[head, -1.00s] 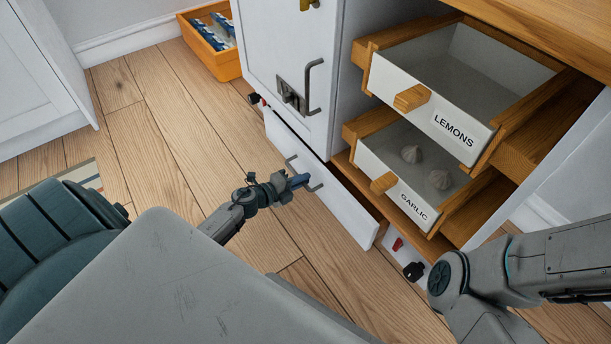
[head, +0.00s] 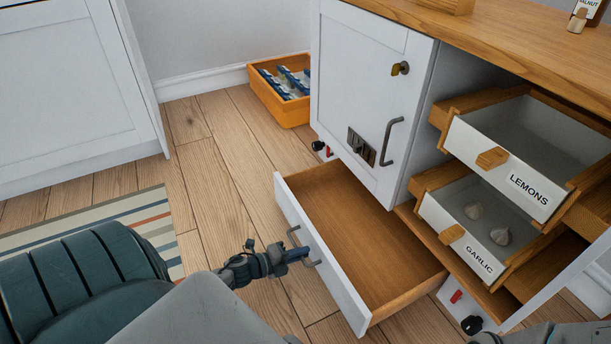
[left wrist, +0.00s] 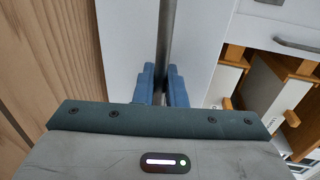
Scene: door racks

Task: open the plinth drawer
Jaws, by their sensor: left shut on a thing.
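The plinth drawer (head: 325,270) is at floor level under the white cabinet and stands well out, its empty wooden inside showing. Its white front carries a grey bar handle (head: 292,234). My left gripper (head: 303,254) is shut on that handle. In the left wrist view the blue fingers (left wrist: 162,88) stand on either side of the grey bar (left wrist: 167,40). Of my right arm only a grey part shows at the bottom right edge; its gripper is out of view.
Above the drawer is a cabinet door (head: 370,100) with a bar handle. To the right, the lemons drawer (head: 515,150) and garlic drawer (head: 470,235) stick out. An orange crate (head: 282,100) with packets stands on the floor behind. A striped rug (head: 150,215) lies at left.

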